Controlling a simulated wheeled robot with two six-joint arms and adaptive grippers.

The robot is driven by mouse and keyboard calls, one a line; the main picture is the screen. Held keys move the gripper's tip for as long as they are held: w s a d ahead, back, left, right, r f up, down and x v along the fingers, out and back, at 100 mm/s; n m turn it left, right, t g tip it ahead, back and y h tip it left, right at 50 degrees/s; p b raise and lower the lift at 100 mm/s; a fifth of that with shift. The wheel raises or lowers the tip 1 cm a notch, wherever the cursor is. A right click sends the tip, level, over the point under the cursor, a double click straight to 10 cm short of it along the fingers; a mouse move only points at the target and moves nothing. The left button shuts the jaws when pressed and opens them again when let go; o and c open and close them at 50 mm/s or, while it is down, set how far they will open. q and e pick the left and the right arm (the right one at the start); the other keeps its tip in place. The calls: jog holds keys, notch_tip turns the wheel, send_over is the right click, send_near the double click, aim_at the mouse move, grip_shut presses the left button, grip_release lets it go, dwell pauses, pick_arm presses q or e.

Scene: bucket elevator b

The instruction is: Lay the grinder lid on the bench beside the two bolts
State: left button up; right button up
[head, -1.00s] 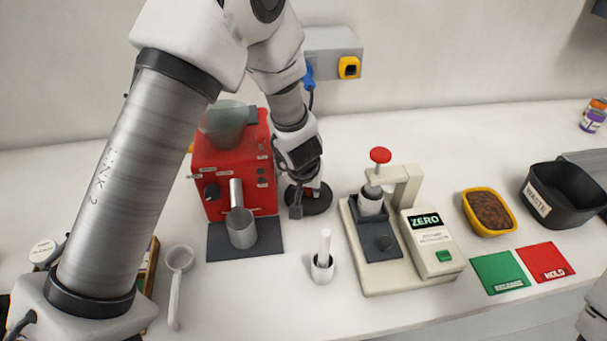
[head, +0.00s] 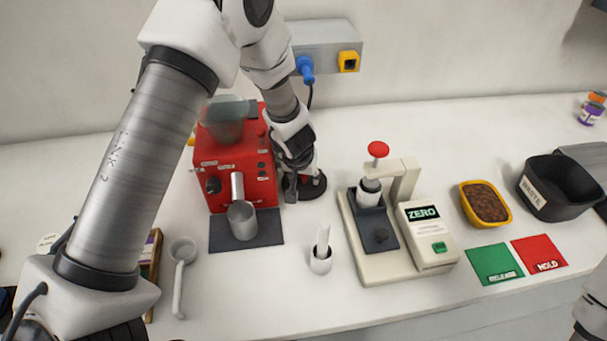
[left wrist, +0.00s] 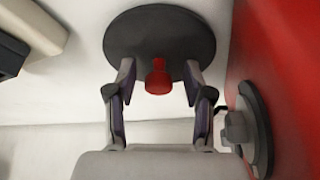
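The grinder lid (head: 314,187), a dark round disc with a red knob, lies flat at the right side of the red grinder (head: 240,180), apparently on the bench. In the left wrist view the lid (left wrist: 160,35) faces the camera with its red knob (left wrist: 158,78) toward me. My left gripper (left wrist: 160,78) is open, one finger on each side of the knob with gaps between. In the head view the left gripper (head: 290,190) partly covers the lid. I cannot make out the two bolts. My right gripper does not show; only part of that arm is at the lower right edge.
A portafilter cup on a dark mat (head: 263,233) stands before the grinder.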

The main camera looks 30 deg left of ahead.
pick_arm(q)
jog(key=shift+r, duration=0.35)
jog(key=p+v, duration=0.5)
jog(key=v, duration=0.7)
jog(key=shift+p, duration=0.4)
jog(key=shift+f, duration=0.15)
